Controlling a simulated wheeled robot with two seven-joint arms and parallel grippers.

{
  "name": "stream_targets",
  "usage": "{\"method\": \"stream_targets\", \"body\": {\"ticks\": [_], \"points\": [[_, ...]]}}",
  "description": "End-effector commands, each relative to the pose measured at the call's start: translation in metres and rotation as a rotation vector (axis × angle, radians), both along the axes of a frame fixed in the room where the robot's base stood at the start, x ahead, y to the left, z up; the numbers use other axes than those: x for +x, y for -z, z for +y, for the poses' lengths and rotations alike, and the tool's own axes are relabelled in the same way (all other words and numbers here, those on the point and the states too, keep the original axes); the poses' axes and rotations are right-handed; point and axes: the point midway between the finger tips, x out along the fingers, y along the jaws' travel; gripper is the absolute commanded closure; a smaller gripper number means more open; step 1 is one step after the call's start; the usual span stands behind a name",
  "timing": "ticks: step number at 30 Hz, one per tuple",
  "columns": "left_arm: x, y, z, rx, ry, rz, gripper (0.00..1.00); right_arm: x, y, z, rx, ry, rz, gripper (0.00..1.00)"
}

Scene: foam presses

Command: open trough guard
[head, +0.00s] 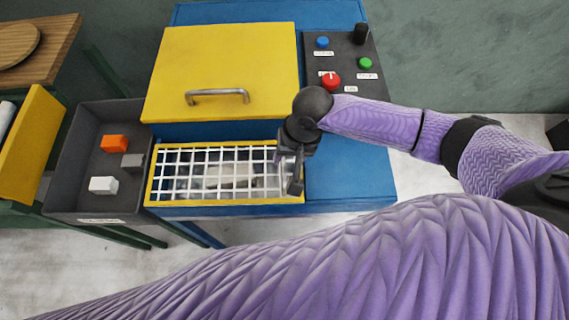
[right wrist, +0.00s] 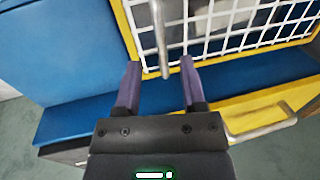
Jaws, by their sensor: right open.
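The trough guard (head: 215,178) is a white wire grid in a yellow frame. It lies flat over the trough at the front of the blue press, and pale shapes show dimly beneath it. The guard also fills the upper right of the right wrist view (right wrist: 215,22). A grey bar handle (right wrist: 160,38) stands at the guard's side edge. My right gripper (head: 291,178) is over the right end of the guard. In the right wrist view its fingers (right wrist: 160,72) are apart, one on each side of the handle's end, with gaps visible. My left gripper is out of view.
A yellow hood (head: 225,60) with a metal handle (head: 217,97) is down behind the guard. A control panel (head: 345,65) with coloured buttons is at its right. A grey tray (head: 75,160) with small blocks stands left. My purple sleeve fills the lower foreground.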

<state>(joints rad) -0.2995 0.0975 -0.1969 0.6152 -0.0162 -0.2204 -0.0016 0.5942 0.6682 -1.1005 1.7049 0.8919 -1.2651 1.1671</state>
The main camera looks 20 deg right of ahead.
Motion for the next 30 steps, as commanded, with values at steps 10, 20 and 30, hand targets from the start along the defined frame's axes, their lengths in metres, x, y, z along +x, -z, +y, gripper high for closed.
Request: {"method": "stream_targets", "body": {"ticks": [10, 20, 30], "points": [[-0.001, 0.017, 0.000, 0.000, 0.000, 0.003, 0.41, 0.003, 0.042, 0.009, 0.001, -0.003, -0.003, 0.47], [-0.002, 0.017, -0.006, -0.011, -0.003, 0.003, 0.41, 0.003, 0.042, 0.008, 0.001, -0.003, -0.003, 0.79], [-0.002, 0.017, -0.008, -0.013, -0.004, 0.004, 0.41, 0.003, 0.042, 0.008, 0.000, -0.003, -0.003, 1.00]]}}
